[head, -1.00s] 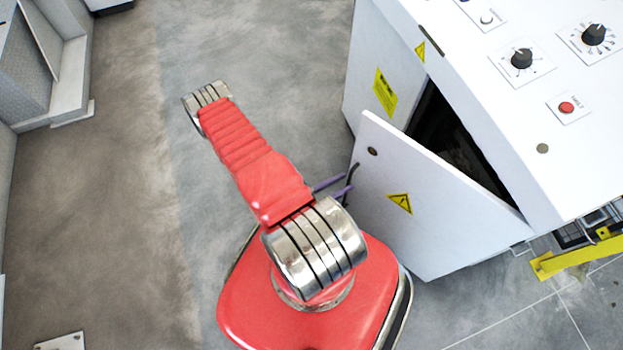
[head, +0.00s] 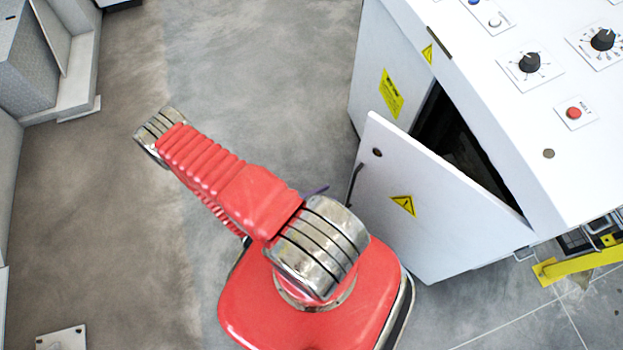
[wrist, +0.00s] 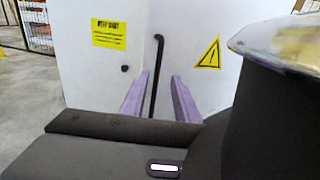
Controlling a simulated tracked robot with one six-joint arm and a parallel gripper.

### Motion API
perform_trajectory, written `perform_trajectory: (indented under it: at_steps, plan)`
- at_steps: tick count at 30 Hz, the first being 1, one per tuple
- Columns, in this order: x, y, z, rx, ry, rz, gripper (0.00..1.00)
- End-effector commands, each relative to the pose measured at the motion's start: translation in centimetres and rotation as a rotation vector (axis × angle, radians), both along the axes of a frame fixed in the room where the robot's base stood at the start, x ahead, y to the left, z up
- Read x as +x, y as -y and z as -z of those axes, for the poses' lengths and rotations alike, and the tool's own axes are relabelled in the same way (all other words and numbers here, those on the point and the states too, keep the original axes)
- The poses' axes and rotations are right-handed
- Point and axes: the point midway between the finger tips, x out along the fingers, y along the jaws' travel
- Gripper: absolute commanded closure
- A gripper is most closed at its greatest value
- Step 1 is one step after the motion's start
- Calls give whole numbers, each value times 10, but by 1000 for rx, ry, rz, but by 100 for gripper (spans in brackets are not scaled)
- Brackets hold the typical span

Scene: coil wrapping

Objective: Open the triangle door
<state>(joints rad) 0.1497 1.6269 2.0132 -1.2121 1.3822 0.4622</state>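The white door with the yellow warning triangle (head: 425,205) stands ajar on the white cabinet, with a dark gap along its top. Its black bar handle (head: 355,182) is upright at the door's left edge. In the wrist view the door (wrist: 190,30) fills the right half, and the handle (wrist: 155,70) appears between my two purple fingers. My gripper (wrist: 159,88) is open, with nothing held. In the head view only a purple fingertip (head: 316,191) shows, left of the handle and apart from it; my red arm hides the rest.
The cabinet's side panel with a yellow label (head: 391,93) is behind the door. Knobs and a red button (head: 573,113) are on its top. A yellow bar (head: 575,268) is at the lower right. Open grey floor (head: 250,70) lies left of the cabinet.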

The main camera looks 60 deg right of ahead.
Motion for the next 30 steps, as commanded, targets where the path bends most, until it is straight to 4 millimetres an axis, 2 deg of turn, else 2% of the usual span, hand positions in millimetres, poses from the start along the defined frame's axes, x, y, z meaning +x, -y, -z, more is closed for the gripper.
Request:
perform_trajectory:
  at_steps: [15, 26, 30]
  plan:
    - [22, -36, 1, 1, 1, -2, 72]
    - [23, -38, 0, 1, 1, 0, 72]
    - [24, -39, -1, 1, 4, 2, 81]
